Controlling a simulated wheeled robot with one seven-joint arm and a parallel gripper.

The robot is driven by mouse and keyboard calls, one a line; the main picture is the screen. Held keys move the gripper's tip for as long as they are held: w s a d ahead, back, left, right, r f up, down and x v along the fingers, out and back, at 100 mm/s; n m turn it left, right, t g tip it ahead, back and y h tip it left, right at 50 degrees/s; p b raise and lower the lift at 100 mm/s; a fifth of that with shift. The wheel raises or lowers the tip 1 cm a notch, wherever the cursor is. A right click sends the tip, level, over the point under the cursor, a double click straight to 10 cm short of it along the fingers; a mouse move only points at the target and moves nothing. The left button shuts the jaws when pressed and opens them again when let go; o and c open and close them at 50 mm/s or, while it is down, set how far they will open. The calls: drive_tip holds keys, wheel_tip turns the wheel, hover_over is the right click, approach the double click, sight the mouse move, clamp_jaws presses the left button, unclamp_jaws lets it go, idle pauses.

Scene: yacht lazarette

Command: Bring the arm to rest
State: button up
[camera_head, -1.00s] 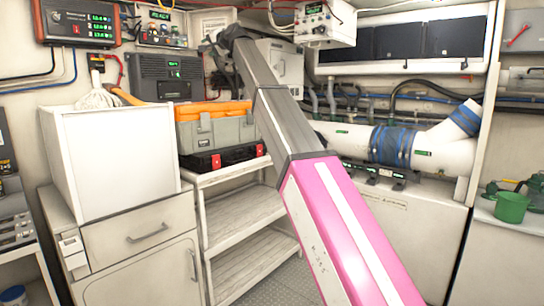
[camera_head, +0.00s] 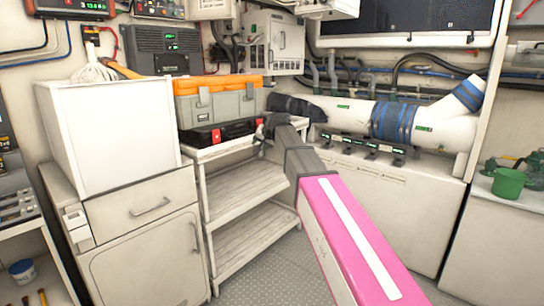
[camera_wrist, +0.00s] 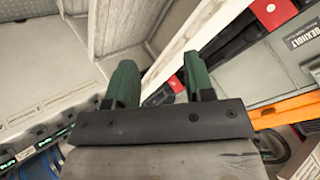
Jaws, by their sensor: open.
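My arm, grey and pink, reaches from the lower right of the head view toward the shelf unit. My gripper (camera_head: 264,133) is at its far end, small and dark, in front of the right end of the unit's top shelf. In the wrist view my gripper (camera_wrist: 162,76) shows two green fingers standing apart, with nothing held between them. In the head view I cannot tell whether the gripper touches the shelf.
A grey toolbox with an orange lid (camera_head: 222,101) and a black case (camera_head: 222,133) sit on the white shelf unit (camera_head: 232,150). A white cabinet (camera_head: 150,240) stands left. A wrapped white pipe (camera_head: 350,115) runs behind my arm. A green mug (camera_head: 508,183) sits right.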

drive_tip(key=s+d+f+g+h, duration=0.1)
drive_tip(key=s+d+f, duration=0.3)
drive_tip(key=f, duration=0.3)
drive_tip(key=s+d+f+g+h, duration=0.1)
drive_tip(key=s+d+f, duration=0.25)
drive_tip(key=f, duration=0.35)
drive_tip(key=s+d+f+g+h, duration=0.1)
drive_tip(key=s+d+f+g, duration=0.1)
drive_tip(key=s+d+f, duration=0.3)
drive_tip(key=s+d+f+n+g+h, duration=0.1)
drive_tip(key=s+d+f+g, duration=0.1)
drive_tip(key=s+d+f, duration=0.4)
drive_tip(key=s+d+f+g+h, duration=0.1)
drive_tip(key=s+d+f, duration=0.4)
drive_tip(key=s+f, duration=0.7)
drive_tip(key=s, duration=0.4)
drive_tip(key=shift+s+d+f+n+g, duration=0.3)
drive_tip(key=shift+s+d+f+g, duration=0.05)
drive_tip(key=shift+s+f+g, duration=0.05)
